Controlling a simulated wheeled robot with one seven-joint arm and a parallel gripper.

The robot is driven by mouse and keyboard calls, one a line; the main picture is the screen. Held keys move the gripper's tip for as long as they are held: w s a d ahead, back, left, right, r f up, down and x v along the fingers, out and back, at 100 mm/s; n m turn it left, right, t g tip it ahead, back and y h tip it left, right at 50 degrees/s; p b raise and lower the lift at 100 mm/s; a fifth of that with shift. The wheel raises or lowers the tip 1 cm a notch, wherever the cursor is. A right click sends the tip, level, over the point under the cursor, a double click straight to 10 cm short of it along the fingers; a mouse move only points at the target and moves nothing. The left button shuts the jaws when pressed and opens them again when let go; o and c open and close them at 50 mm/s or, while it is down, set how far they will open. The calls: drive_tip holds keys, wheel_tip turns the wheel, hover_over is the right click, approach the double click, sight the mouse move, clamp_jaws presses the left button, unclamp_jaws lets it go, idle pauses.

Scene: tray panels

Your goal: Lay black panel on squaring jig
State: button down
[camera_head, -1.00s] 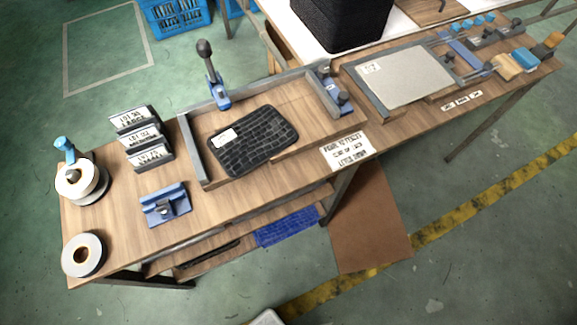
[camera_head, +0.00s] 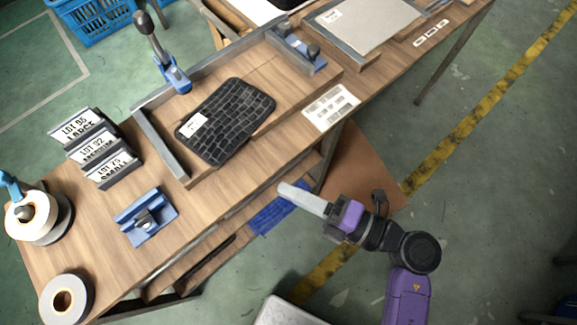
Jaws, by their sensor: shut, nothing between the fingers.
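The black panel (camera_head: 231,123), with a crocodile-like grid texture and a white label, lies flat on the wooden bed of the squaring jig. The jig's grey metal fences (camera_head: 160,146) stand along its left and back sides, with gaps between them and the panel. A blue toggle clamp (camera_head: 172,78) with a black-knobbed upright lever stands at the back fence. My gripper (camera_head: 284,189) is shut and empty, in front of the bench's front edge, lower right of the panel and apart from it.
Lot label holders (camera_head: 95,150), a blue fixture (camera_head: 147,215) and tape rolls (camera_head: 66,300) occupy the bench's left end. A grey panel (camera_head: 362,22) lies in another jig at the upper right. A blue cloth (camera_head: 278,208) lies on the lower shelf.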

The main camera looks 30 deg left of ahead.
approach(241, 144)
drive_tip(key=s+a, duration=0.4)
drive_tip(key=shift+s+a, duration=0.15)
drive_tip(key=shift+s, duration=0.15)
drive_tip(key=shift+w+a+f, duration=0.1)
drive_tip(key=shift+w+a, duration=0.7)
drive_tip(key=shift+w, duration=0.2)
drive_tip(key=shift+w+a, duration=0.45)
drive_tip(key=shift+w+a, duration=0.75)
drive_tip(key=shift+w, duration=0.1)
